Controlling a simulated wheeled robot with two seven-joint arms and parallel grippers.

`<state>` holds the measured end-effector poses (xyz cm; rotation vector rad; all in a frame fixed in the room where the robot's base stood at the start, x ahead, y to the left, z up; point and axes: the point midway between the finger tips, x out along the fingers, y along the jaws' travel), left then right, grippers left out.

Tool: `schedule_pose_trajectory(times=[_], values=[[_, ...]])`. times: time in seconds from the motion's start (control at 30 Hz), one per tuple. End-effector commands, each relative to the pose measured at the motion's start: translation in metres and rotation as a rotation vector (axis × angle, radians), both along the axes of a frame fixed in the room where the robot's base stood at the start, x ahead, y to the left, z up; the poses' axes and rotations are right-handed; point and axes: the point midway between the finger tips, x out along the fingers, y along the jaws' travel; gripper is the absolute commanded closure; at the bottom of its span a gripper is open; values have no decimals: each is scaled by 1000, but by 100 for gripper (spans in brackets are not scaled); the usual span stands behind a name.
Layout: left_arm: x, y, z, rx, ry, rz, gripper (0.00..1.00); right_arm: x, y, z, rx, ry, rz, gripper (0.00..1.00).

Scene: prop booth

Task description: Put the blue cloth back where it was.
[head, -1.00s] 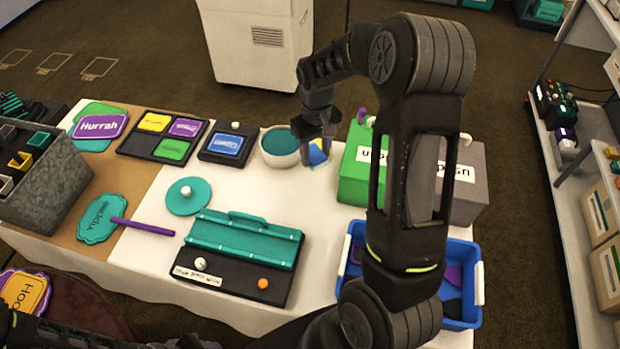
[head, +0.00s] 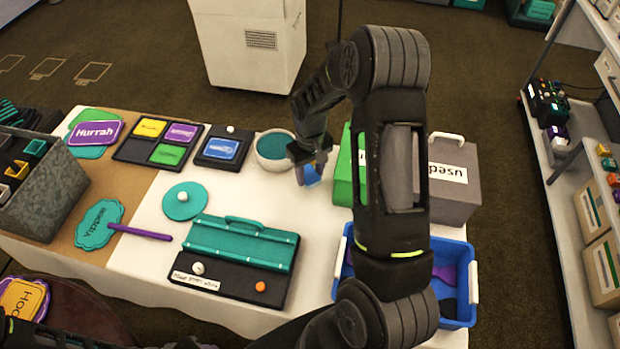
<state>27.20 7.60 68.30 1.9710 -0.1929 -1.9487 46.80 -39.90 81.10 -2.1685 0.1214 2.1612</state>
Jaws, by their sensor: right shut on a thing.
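The blue cloth (head: 312,177) is a small patch of blue at my right gripper (head: 309,174), on the white table just right of the bowl (head: 274,151). My right gripper points down and is shut on the cloth; its fingers and arm hide part of it. The bowl is white with a teal filling or lid. I cannot tell whether the cloth touches the table. My left gripper does not show clearly; only dark parts of my left arm are at the bottom left.
A green box (head: 342,180) and a grey box (head: 452,180) labelled "used" stand right of the cloth. A blue bin (head: 458,321) is at the front right. A teal-lidded black case (head: 240,245) lies in front. White table is clear between case and bin.

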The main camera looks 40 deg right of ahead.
Motion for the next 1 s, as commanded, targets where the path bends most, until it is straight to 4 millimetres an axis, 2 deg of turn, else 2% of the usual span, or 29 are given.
schedule_pose_trajectory(times=[0.2, 0.6, 0.63, 0.87, 1.0], values=[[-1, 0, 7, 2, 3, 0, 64, -1, 0, -27, 0, 3, 0, 93], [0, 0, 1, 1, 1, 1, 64, 0, 0, -35, 0, 1, 0, 93], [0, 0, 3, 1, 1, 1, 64, 0, 0, -34, 0, 1, 0, 54], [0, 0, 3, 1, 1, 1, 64, 0, 0, -33, 0, 1, 0, 35], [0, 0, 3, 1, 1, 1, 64, 0, 0, -33, 0, 1, 0, 34]])
